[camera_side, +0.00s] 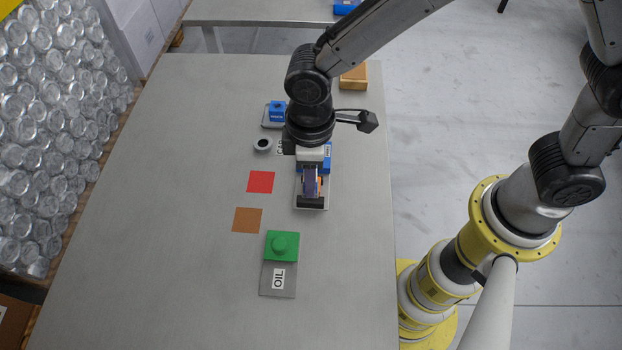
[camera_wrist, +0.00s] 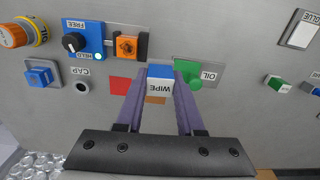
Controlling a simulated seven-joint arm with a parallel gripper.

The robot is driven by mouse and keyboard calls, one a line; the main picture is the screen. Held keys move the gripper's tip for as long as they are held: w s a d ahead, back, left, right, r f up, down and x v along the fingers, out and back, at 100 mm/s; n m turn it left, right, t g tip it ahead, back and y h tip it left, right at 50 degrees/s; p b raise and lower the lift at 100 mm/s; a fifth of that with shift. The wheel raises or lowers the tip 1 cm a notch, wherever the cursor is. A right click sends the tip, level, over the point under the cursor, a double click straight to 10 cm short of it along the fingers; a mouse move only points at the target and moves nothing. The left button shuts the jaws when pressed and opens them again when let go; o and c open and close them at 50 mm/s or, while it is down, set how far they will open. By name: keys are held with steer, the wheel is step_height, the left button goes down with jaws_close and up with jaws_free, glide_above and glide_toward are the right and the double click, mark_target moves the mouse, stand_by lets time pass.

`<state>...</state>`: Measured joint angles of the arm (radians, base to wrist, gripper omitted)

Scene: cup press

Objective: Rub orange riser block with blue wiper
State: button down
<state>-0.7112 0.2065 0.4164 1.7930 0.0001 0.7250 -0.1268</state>
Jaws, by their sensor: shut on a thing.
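My gripper (camera_wrist: 160,76) has two purple fingers shut on the blue wiper (camera_wrist: 160,70), which carries a white WIPE label. In the wrist view the orange riser block (camera_wrist: 127,46) sits in a dark holder beside a blue panel (camera_wrist: 84,38) marked FREE and HELD. The wiper appears to the lower right of the block there; contact cannot be judged. In the side view my gripper (camera_side: 312,182) is low over the holder's plate (camera_side: 312,207). It hides most of the block, with only a bit of orange showing beside the fingers.
A green block (camera_side: 281,246) stands on the OIL plate. A red square (camera_side: 261,182) and a brown-orange square (camera_side: 247,220) lie flat on the table. A blue knobbed block (camera_side: 277,111) and a dark ring (camera_side: 263,144) are left of my arm. The table's left side is clear.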

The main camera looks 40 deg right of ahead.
steer(key=shift+w+d+f, duration=0.5)
steer(key=shift+w+f, duration=0.1)
steer(key=shift+f, duration=0.6)
steer(key=shift+w+d+f, duration=0.55)
steer(key=shift+f, duration=0.6)
steer(key=shift+w+d+f, duration=0.5)
steer(key=shift+w+f, duration=0.1)
steer(key=shift+f, duration=0.6)
steer(key=shift+w+d+f, duration=0.25)
steer(key=shift+w+f, duration=0.05)
steer(key=shift+f, duration=0.35)
steer(key=shift+w+d+f, duration=0.1)
steer(key=shift+w+d, duration=0.95)
steer(key=shift+d, duration=0.05)
steer(key=s+a, duration=0.2)
steer(key=s, duration=0.1)
steer(key=shift+a, duration=0.4)
steer(key=shift+w+r, duration=0.15)
steer(key=shift+r, duration=0.2)
step_height(320, 180, up, 8)
steer(key=shift+f, duration=0.2)
